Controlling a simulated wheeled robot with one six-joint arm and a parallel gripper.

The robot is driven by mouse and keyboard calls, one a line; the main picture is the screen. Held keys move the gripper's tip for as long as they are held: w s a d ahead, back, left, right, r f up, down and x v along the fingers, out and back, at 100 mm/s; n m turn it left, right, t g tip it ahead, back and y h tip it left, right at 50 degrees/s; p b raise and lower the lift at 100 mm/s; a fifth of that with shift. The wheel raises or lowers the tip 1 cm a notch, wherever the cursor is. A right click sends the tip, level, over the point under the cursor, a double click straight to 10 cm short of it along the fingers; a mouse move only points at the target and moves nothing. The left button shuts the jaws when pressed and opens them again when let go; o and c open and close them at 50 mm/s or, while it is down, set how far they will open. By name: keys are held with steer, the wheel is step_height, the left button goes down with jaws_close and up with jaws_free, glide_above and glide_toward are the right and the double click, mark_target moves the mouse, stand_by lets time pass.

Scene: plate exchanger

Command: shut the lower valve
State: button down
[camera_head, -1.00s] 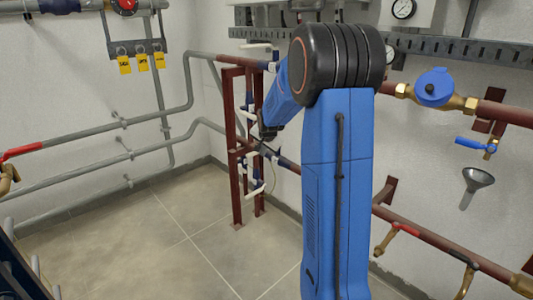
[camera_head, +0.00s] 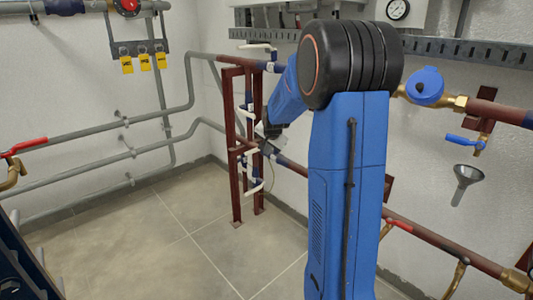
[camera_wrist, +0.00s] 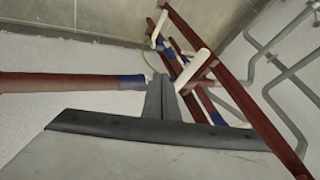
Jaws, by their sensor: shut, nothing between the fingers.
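A dark red rack (camera_head: 236,150) stands by the back wall and carries several valves with white lever handles. A low white handle (camera_head: 253,188) shows on the rack in the head view. Which handle is the lower valve's, I cannot tell for sure. My gripper (camera_head: 268,132) is beside the rack at mid height, small and partly hidden by my arm. In the wrist view my gripper (camera_wrist: 164,98) is shut and empty. A white handle (camera_wrist: 194,71) appears close beyond its fingertips; contact cannot be told. Another white handle (camera_wrist: 160,29) shows farther off.
A dark red pipe with a blue section (camera_wrist: 75,83) runs beside my gripper. Grey pipes (camera_head: 95,140) line the left wall. A funnel (camera_head: 467,177) and blue-handled tap (camera_head: 462,140) are at right. The tiled floor (camera_head: 185,225) in front of the rack is clear.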

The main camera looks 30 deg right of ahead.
steer(key=v, duration=0.7)
steer(key=shift+a+r, duration=0.2)
steer(key=shift+a, duration=0.15)
steer(key=s+a+r+n+y, duration=0.25)
steer(key=s+a+n, duration=0.45)
steer(key=s+a, duration=1.1)
steer(key=s+a+f+n, duration=0.1)
steer(key=s+a+n, duration=0.1)
steer(key=s, duration=0.5)
steer(key=s+a+f+n+g, duration=0.1)
steer(key=s+a+f+n, duration=0.1)
steer(key=s, duration=0.5)
steer(key=s+a+f+n+g, duration=0.1)
steer(key=s+a+n, duration=0.1)
steer(key=s, duration=0.5)
steer(key=shift+s+a+f+n, duration=0.2)
steer(key=shift+a+f+n, duration=0.15)
steer(key=shift+a, duration=0.55)
